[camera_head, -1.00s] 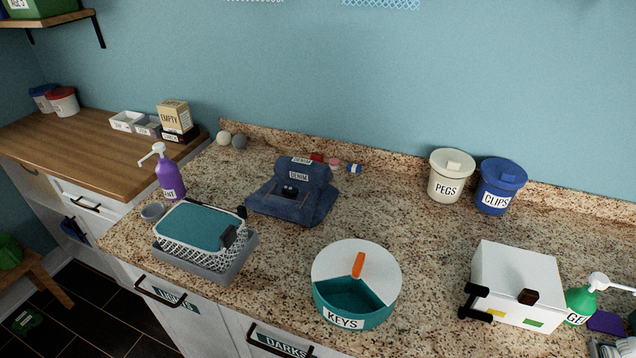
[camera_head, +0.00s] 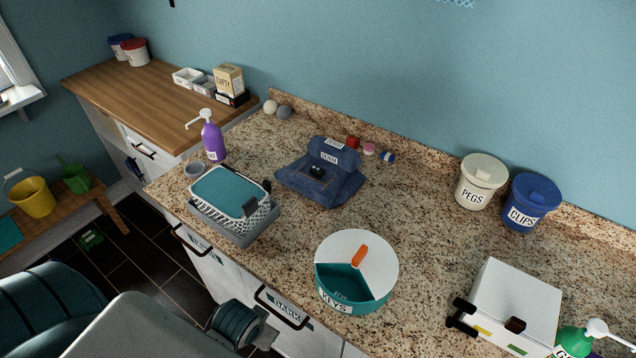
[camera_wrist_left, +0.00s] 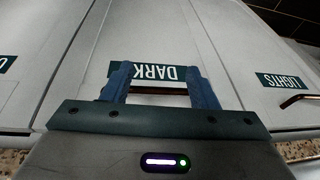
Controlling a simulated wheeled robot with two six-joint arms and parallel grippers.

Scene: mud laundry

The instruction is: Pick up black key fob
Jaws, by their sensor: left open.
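A small black item (camera_head: 316,171), which looks like the key fob, lies on the folded blue denim (camera_head: 322,192) on the granite counter in the head view. It is too small to make out in detail. My left arm comes in at the lower left of the head view, in front of the counter and well short of the denim. In the left wrist view my left gripper (camera_wrist_left: 160,82) is open, its two blue fingers apart with nothing held. The key fob does not show there. My right gripper is out of view.
A round teal KEYS container (camera_head: 352,296) with a partly open white lid stands near the counter's front edge. A mesh basket (camera_head: 236,212) and purple pump bottle (camera_head: 213,140) are left of the denim. A white box (camera_head: 512,300) is at right. Counter between denim and PEGS tub (camera_head: 480,183) is clear.

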